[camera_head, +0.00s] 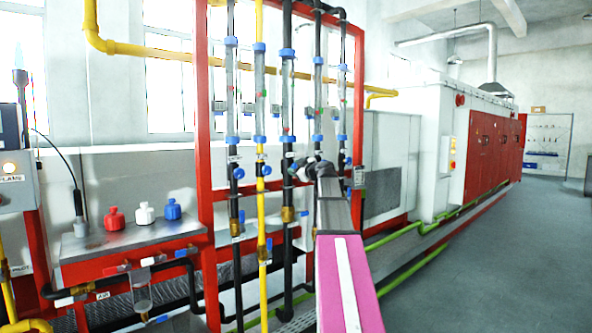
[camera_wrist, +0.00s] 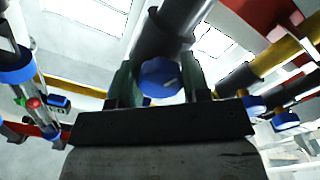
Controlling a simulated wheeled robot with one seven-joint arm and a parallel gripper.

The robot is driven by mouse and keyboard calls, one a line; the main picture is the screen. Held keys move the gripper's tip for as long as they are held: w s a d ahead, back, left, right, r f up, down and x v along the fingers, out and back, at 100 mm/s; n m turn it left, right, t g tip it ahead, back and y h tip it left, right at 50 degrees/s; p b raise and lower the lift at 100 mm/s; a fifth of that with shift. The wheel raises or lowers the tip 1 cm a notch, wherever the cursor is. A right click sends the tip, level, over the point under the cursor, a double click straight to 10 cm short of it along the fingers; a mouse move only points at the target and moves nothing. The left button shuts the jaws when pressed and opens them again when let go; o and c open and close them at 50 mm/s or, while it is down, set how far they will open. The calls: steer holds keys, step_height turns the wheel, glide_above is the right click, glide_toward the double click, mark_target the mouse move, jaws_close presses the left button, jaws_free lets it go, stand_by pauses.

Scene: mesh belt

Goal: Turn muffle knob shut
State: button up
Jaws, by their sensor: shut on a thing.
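A round blue knob (camera_wrist: 160,77) with a pale mark on its face sits between the two dark green fingers of my gripper (camera_wrist: 160,85) in the wrist view. The fingers are shut on its sides. A dark pipe rises behind the knob. In the head view, my gripper (camera_head: 303,167) is at the black pipes in the red frame, and the held knob is hidden there behind my gripper and wrist. I cannot read a label that names this knob as the muffle knob.
A red frame (camera_head: 357,110) carries several vertical black and yellow pipes with clear flow tubes and blue fittings, close around my gripper. The floor (camera_head: 480,260) at right is clear.

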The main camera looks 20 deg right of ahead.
steer(key=m, duration=0.4)
steer(key=shift+m, duration=0.3)
steer(key=m, duration=0.3)
steer(key=shift+a+m, duration=0.1)
steer(key=shift+m, duration=0.3)
steer(key=m, duration=0.4)
steer(key=shift+s, duration=0.1)
steer(key=m, duration=0.8)
steer(key=shift+m, duration=0.3)
steer(key=m, duration=0.3)
steer(key=shift+m, duration=0.3)
steer(key=m, duration=0.4)
steer(key=shift+m, duration=2)
